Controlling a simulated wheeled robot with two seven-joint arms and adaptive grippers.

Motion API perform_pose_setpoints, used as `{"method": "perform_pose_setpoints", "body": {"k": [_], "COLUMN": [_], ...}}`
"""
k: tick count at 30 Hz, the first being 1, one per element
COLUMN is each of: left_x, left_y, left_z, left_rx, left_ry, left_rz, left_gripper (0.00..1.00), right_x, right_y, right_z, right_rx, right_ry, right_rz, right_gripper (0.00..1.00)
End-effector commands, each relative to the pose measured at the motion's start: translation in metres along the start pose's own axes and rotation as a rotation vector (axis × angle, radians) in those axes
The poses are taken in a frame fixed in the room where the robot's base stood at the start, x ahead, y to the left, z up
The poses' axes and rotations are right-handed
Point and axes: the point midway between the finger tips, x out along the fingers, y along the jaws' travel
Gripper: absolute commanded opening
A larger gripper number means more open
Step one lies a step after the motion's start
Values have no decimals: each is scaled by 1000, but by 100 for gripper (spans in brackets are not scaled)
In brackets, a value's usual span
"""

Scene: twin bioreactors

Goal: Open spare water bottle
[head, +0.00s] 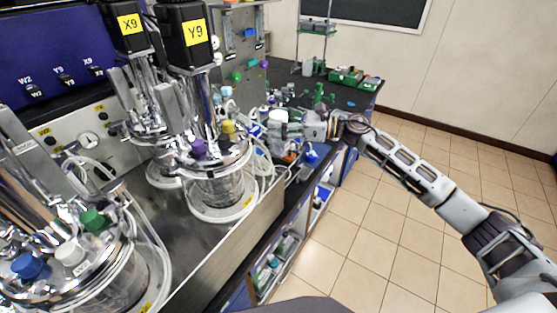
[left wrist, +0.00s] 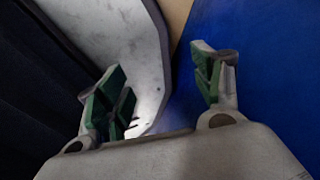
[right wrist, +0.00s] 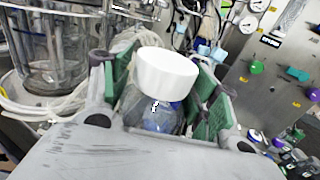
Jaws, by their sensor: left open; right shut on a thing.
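The bottle has a wide white cap (right wrist: 166,73) on top and a clear, bluish body (right wrist: 152,113) below it. In the head view its white cap (head: 278,116) shows beside the front reactor, at the tip of my right arm. My right gripper (right wrist: 160,92) is shut on the bottle, with a green pad on each side of the body just below the cap. The bottle's lower part is hidden by the gripper. My left gripper (left wrist: 155,88) is open and empty, near a blue surface and a pale curved panel; it is not in the head view.
The Y9 reactor (head: 215,185) with its tubing stands left of the bottle. A blue-capped bottle (head: 309,158) is close below my right gripper. Green trays (head: 345,76) lie on the dark bench behind. The tiled floor at right is clear.

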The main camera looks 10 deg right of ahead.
Motion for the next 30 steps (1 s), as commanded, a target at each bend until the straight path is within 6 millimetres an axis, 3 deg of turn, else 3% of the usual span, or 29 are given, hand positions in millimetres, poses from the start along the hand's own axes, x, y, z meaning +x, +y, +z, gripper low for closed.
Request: {"method": "perform_pose_setpoints", "body": {"k": [12, 30], "left_x": [-9, -11], "left_y": [-1, -1], "left_z": [0, -1], "left_rx": [1, 0], "left_ry": [0, 0], "left_rz": [-1, -1], "left_gripper": [66, 66], "right_x": [0, 0], "right_y": [0, 0], "right_z": [-47, -63], "right_rx": [2, 2], "right_ry": [-3, -2], "right_rz": [0, -1], "right_gripper": [0, 0]}}
